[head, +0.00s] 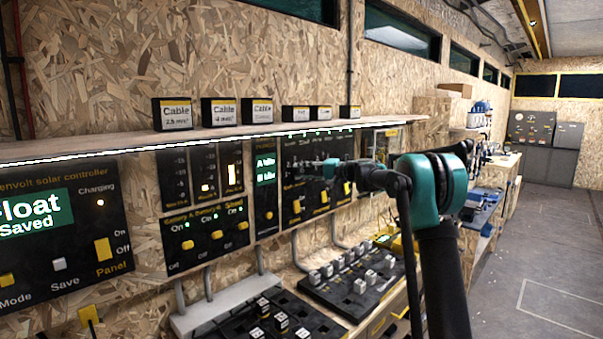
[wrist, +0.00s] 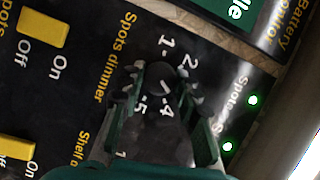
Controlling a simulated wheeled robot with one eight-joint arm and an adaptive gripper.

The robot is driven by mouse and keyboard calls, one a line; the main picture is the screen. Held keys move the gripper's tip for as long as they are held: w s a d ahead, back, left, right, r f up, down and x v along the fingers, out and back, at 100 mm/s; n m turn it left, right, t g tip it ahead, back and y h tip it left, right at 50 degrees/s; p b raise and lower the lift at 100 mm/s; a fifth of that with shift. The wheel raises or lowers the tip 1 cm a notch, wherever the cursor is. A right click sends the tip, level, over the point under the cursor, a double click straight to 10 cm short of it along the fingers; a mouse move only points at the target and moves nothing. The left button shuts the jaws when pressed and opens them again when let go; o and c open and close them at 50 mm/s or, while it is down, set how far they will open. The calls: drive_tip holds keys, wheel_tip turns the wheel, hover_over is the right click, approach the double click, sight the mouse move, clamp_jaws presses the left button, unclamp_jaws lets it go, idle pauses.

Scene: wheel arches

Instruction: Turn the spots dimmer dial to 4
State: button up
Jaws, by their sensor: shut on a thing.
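The spots dimmer dial (wrist: 161,76) is a small dark round knob on a black panel in the wrist view, beside the yellow label "Spots dimmer" (wrist: 110,62). White numbers 1, 2, 4 and 5 show around it; the 3 is not clear. A short pale mark shows on the knob, but I cannot tell surely which number it points to. My gripper (wrist: 165,85) has its fingers on either side of the knob, shut on it. In the head view my gripper (head: 331,168) reaches to the black panel (head: 300,160) under the shelf, and hides the dial.
A yellow On/Off switch (wrist: 43,31) sits beside the dimmer label, and another yellow switch (wrist: 15,149) is at lower left. Two green lights (wrist: 240,123) glow at right. The shelf (head: 240,130) with boxes runs above the panels. Floor at right (head: 540,250) is clear.

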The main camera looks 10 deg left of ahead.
drive_tip(key=shift+d+f+m+y, duration=0.15)
drive_tip(key=shift+m+y, duration=0.45)
drive_tip(key=shift+m, duration=0.8)
drive_tip(key=o, duration=1.2)
drive_tip(key=shift+c, duration=0.2)
drive_tip(key=v, duration=1.1)
drive_tip(key=shift+d, duration=0.4)
drive_tip(key=shift+s, duration=0.15)
